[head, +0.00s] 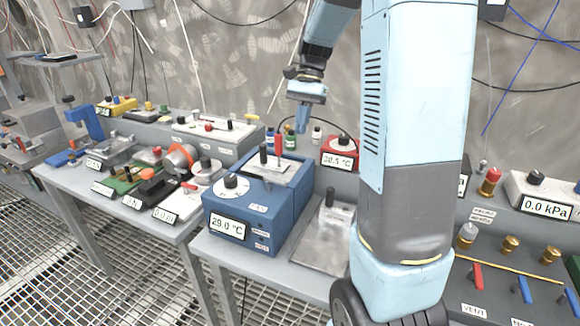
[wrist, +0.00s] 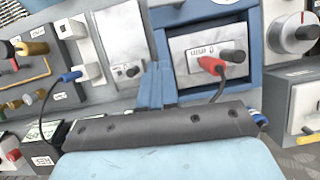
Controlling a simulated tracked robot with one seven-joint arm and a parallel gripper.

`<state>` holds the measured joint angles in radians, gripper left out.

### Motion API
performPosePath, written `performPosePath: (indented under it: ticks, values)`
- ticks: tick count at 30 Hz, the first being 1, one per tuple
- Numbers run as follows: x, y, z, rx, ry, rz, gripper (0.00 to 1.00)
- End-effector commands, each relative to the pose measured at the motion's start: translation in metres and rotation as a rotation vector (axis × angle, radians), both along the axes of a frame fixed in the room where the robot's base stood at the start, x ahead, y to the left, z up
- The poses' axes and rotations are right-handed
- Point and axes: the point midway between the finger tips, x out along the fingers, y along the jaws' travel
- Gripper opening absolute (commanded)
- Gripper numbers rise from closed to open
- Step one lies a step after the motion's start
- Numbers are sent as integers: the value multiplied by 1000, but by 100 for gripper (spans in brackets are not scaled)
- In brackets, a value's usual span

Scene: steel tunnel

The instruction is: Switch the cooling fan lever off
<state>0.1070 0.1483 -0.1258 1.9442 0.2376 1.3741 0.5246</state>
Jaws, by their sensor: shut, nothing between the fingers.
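A blue box (head: 243,225) with a 29.0 °C display, a white dial and a label that seems to read FAN stands on the bench in the head view. On its top are a black handle (head: 263,155) and a red handle (head: 278,146). In the wrist view a black handle (wrist: 233,56) and a red handle (wrist: 210,65) stand on a light plate in a blue frame. I cannot tell which is the fan lever. My gripper (head: 303,118) is shut and empty, above and behind the box. Its blue fingers (wrist: 157,85) are left of the red handle, apart from it.
A red box (head: 339,153) reading 30.5 °C stands behind, with small bottles near it. A grey plate (head: 322,240) with a black handle lies right of the blue box. The left table (head: 110,205) is crowded. A panel with valves (head: 510,243) is at right.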

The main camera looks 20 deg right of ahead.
Motion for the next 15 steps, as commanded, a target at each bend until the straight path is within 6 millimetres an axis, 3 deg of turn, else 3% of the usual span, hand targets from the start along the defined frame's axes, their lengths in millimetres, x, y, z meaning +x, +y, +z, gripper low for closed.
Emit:
performPosePath:
  ticks: [7,15]
  values:
    - [-4,4,-12,1,2,2,0]
    - [-15,16,-53,-1,2,2,0]
